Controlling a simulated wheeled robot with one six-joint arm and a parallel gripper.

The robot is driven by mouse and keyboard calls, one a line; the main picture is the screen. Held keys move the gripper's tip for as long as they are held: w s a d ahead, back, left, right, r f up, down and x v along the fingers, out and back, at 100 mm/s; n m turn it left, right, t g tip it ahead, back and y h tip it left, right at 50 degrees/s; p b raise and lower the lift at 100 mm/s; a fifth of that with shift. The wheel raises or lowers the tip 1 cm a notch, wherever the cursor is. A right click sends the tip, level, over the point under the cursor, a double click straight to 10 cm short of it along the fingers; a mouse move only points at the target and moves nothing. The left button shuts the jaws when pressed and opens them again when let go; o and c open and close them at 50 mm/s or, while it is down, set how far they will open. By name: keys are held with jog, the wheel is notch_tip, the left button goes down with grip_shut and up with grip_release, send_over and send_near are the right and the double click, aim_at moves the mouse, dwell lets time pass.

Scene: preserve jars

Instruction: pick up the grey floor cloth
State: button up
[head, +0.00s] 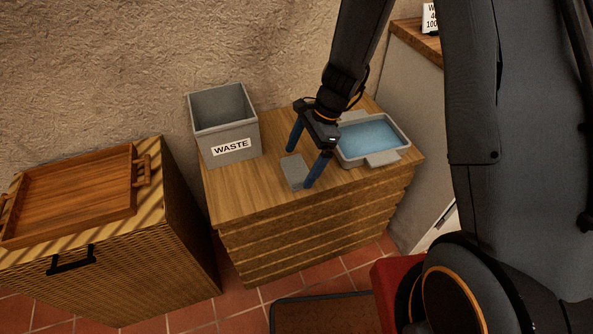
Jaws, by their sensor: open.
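The grey floor cloth (294,172) appears as a small flat grey block on the wooden cabinet top (238,201), near its front edge. My gripper (299,168) is open, with its two blue fingers pointing down. One finger is behind the cloth and the other is at its right front side. The cloth shows between the fingers. I cannot tell whether either finger touches it.
A grey bin marked WASTE (223,122) stands to the left on the same top. A grey basin of blue water (372,138) sits close on the right. A wooden tray (75,195) lies on a wicker cabinet at the far left. A dark mat (325,315) lies on the tiled floor.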

aim_at(299, 167)
jog(key=shift+a+f, duration=0.3)
jog(key=shift+f, duration=0.35)
jog(key=c, duration=1)
notch_tip(299, 167, up, 10)
jog(key=shift+s+r, duration=0.1)
jog(key=shift+c, duration=0.2)
